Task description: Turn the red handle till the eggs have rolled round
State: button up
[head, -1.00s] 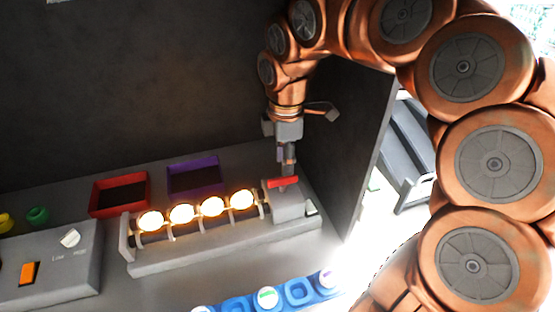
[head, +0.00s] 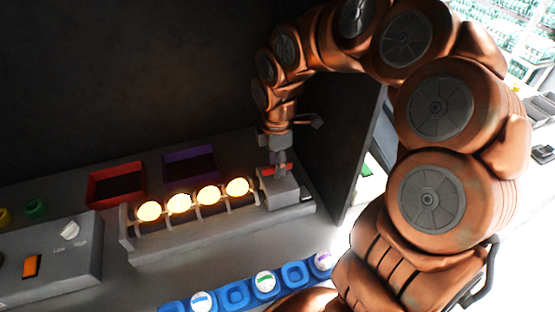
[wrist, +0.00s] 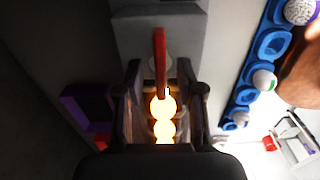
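The red handle (head: 267,171) sits on top of the grey block at the right end of the candling rack (head: 170,252). In the wrist view the red handle (wrist: 160,62) runs up the picture, between my two fingers. My gripper (head: 279,166) points down at the handle from above. In the wrist view my gripper (wrist: 160,75) is open, with a gap on each side of the handle. Several glowing eggs (head: 208,195) lie in a row on the rack's rollers. Two glowing eggs (wrist: 163,107) show below the handle in the wrist view.
A red tray (head: 117,200) and a purple tray (head: 192,180) stand behind the rack. A blue egg tray (head: 236,294) holding several marked eggs lies in front. A grey control box (head: 75,262) with a knob and orange switch stands left. A dark wall (head: 345,140) rises close right of my gripper.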

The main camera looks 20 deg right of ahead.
jog(key=shift+f, duration=0.15)
jog(key=shift+c, duration=0.3)
grip_shut()
